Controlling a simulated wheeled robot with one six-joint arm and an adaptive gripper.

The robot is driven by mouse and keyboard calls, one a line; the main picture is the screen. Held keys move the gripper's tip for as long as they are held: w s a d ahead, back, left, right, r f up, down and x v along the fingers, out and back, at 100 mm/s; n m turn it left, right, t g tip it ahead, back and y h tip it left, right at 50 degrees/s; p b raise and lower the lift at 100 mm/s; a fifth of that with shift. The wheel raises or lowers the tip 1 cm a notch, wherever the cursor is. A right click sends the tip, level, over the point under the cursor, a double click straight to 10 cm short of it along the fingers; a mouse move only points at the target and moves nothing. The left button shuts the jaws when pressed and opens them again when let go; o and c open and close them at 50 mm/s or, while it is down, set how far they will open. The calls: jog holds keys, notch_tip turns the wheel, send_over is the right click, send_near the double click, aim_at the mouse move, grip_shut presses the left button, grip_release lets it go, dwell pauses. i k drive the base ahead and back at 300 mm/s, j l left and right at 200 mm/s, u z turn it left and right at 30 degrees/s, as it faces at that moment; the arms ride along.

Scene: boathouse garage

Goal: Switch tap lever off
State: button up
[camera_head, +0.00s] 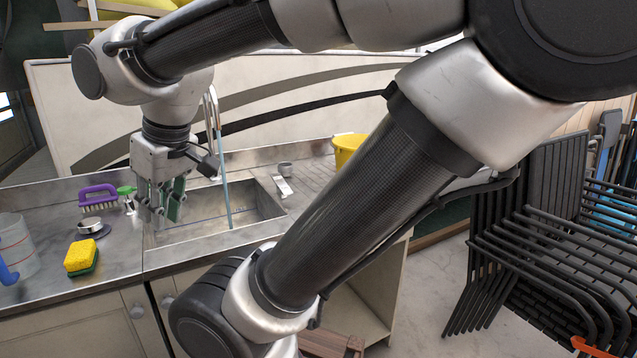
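The tap (211,112) is a tall, thin chrome spout at the back of the steel sink (268,212), left of the picture's middle. A blue water stream (224,185) runs from the spout down into the basin. I cannot make out the tap lever; my wrist and gripper cover the area left of the spout's base. My gripper (168,214) points down over the left end of the sink, left of the water stream. Its green-padded fingers look apart, with nothing visible between them. I cannot tell whether it touches anything.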

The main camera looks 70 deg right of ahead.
aim_at(280, 181)
jog(key=z, duration=1.7)
jog(key=i+l+u, duration=0.2)
jog(key=i+l, duration=0.15)
jog(key=i+l+u, duration=0.2)
jog(key=i+l, duration=0.15)
jog(key=l, duration=0.1)
